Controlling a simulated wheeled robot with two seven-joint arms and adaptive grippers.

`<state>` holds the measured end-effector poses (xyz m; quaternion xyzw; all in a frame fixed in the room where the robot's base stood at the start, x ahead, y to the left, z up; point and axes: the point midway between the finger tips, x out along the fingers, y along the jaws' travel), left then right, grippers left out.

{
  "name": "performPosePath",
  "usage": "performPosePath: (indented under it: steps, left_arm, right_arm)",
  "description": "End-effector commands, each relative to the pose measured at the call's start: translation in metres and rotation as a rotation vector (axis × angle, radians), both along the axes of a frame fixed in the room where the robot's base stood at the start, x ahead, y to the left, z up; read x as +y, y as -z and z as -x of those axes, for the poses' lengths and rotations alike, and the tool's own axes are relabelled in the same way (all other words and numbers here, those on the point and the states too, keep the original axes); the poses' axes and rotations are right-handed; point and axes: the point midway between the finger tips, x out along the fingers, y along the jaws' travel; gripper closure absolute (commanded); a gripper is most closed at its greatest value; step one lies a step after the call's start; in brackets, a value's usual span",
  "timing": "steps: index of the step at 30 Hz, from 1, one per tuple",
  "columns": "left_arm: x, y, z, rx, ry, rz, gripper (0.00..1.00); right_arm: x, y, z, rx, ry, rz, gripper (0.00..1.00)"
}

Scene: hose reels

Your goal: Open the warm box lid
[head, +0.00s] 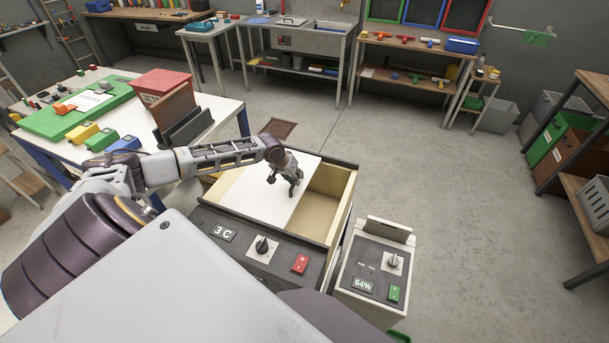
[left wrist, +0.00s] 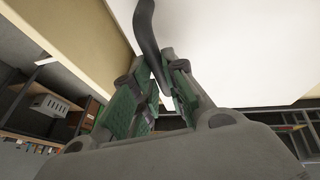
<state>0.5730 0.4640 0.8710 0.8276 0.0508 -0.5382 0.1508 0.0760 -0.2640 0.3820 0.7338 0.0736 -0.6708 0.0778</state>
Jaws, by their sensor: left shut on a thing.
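The box (head: 275,250) with the "3 C" display, a dial and a red switch stands in front of me. Its white lid (head: 247,192) covers the left and middle part, and the right part is an open cream-coloured compartment (head: 322,205). My left gripper (head: 291,180) is over the lid near its right edge. In the left wrist view, the gripper's green-padded fingers (left wrist: 158,95) are shut on a dark curved handle (left wrist: 149,32) above the white lid (left wrist: 225,45). My right gripper is not in view.
A smaller box (head: 372,265) with a "64%" display stands right of the box. A table (head: 215,112) with a green board, colored blocks and a red box is at the left. Shelves (head: 590,130) stand far right. The floor (head: 460,200) between is clear.

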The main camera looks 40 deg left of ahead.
Motion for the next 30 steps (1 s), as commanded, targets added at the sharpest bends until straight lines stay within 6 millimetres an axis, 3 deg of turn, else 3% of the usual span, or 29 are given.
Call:
performPosePath:
  steps: [9, 22, 23, 24, 27, 30]
  left_arm:
    - [0.024, 0.0, 0.007, 0.002, -0.001, 0.0, 1.0]
    - [0.026, 0.001, 0.007, 0.002, 0.0, 0.0, 1.0]
    - [0.026, 0.001, 0.007, 0.002, 0.0, 0.0, 0.84]
    - [0.026, 0.001, 0.007, 0.002, 0.0, 0.0, 0.79]
    - [0.026, 0.001, 0.007, 0.001, 0.0, 0.0, 0.66]
    - [0.026, 0.0, 0.007, 0.001, 0.0, 0.0, 0.65]
  right_arm:
    - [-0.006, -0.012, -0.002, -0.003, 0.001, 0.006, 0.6]
    - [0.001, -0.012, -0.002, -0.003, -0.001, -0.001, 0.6]
    - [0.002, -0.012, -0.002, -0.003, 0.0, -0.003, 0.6]
    - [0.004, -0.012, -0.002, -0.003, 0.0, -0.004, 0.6]
    - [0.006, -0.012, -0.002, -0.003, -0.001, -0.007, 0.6]
    - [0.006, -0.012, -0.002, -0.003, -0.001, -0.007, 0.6]
